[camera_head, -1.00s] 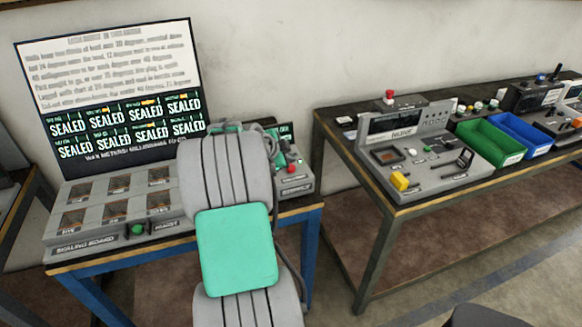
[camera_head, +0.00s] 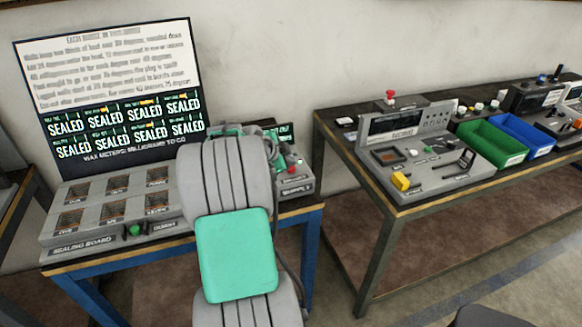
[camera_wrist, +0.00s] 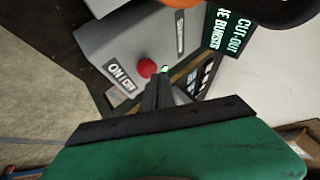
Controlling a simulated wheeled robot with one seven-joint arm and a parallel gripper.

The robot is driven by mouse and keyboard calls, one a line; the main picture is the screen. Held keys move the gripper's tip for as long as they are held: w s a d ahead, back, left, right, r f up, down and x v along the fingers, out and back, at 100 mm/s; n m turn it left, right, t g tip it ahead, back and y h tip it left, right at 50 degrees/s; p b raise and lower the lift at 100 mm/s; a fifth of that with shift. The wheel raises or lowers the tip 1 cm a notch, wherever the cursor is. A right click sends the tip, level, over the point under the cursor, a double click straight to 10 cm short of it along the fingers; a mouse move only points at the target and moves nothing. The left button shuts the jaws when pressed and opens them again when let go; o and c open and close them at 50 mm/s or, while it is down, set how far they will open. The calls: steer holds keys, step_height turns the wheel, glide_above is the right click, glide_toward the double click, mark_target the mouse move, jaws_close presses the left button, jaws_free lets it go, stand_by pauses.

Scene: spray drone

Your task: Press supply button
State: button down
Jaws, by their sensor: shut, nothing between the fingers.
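A grey control box (camera_head: 294,182) stands at the right end of the blue-legged table, partly hidden behind my arm. It has a red button (camera_head: 292,169) on it. In the wrist view, the box (camera_wrist: 125,45) carries a red round button (camera_wrist: 147,68) beside an "ON/OFF" label. A small green spot (camera_wrist: 165,68) shows just past my fingertips. My gripper (camera_wrist: 158,80) is shut and empty, its tips close to the red button and the green spot. I cannot tell whether they touch either. No label naming the supply button is readable. My arm hides my gripper in the head view.
A sealing board (camera_head: 72,246) with several windows and a green button (camera_head: 135,230) stands left of my arm. A display panel (camera_head: 110,90) with several "SEALED" marks rises behind it. The right table holds another console (camera_head: 428,178), a green bin (camera_head: 490,150) and a blue bin (camera_head: 535,140).

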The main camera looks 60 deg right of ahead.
steer(key=shift+f+b, duration=0.4)
steer(key=shift+r, duration=0.1)
stand_by(0.3)
steer(key=shift+r, duration=0.95)
steer(key=shift+r+p, duration=1.05)
steer(key=shift+r, duration=1.95)
